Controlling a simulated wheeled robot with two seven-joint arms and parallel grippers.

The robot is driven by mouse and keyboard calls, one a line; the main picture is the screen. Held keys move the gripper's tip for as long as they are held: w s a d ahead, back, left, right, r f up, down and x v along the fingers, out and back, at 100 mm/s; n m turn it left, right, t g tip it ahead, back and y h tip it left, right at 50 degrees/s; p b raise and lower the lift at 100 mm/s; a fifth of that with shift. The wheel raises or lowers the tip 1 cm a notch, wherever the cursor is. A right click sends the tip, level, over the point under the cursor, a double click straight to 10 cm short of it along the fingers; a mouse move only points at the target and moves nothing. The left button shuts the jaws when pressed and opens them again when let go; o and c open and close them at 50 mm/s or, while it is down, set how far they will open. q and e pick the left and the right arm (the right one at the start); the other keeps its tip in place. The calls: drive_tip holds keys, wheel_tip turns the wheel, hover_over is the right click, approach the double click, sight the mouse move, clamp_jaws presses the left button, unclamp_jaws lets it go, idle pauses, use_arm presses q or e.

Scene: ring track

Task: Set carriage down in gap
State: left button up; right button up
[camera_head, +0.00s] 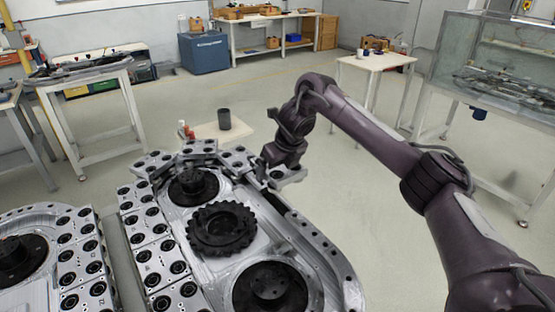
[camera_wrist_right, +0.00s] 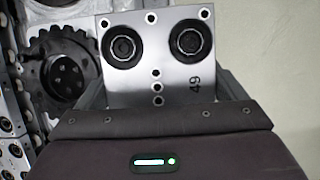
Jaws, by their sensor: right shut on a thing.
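My right gripper (camera_head: 270,172) is shut on a silver carriage (camera_head: 289,177) at the right side of the ring track (camera_head: 334,253). In the right wrist view the carriage (camera_wrist_right: 158,75) is a flat plate with two black rollers, several small holes and the number 49. It sits between the fingers of the gripper (camera_wrist_right: 160,92). The bare stretch of track, a gap in the row of carriages, runs along the right side below the held carriage. Whether the carriage touches the track cannot be told. My left gripper is not in view.
Other carriages (camera_head: 150,253) line the left side and top of the track. A black toothed wheel (camera_head: 221,229) is in the middle. A second track (camera_head: 30,250) stands at left. A dark cup (camera_head: 224,119) stands on a small table behind.

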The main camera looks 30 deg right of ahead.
sight(288, 173)
wheel_tip(288, 173, down, 9)
drive_tip(key=b, duration=0.4)
drive_tip(key=shift+w+f, duration=0.1)
drive_tip(key=shift+f, duration=0.2)
drive_tip(key=o, duration=1.6)
drive_tip(key=shift+f, duration=0.15)
drive_tip(key=shift+c, duration=0.2)
drive_tip(key=shift+s+a, duration=0.1)
drive_tip(key=shift+s, duration=0.1)
drive_tip(key=p+v, duration=0.6)
drive_tip(key=v, duration=0.5)
drive_tip(key=shift+w+r, duration=0.1)
drive_tip(key=shift+r, duration=0.2)
drive_tip(key=shift+s+r, duration=0.3)
drive_tip(key=shift+r, duration=0.15)
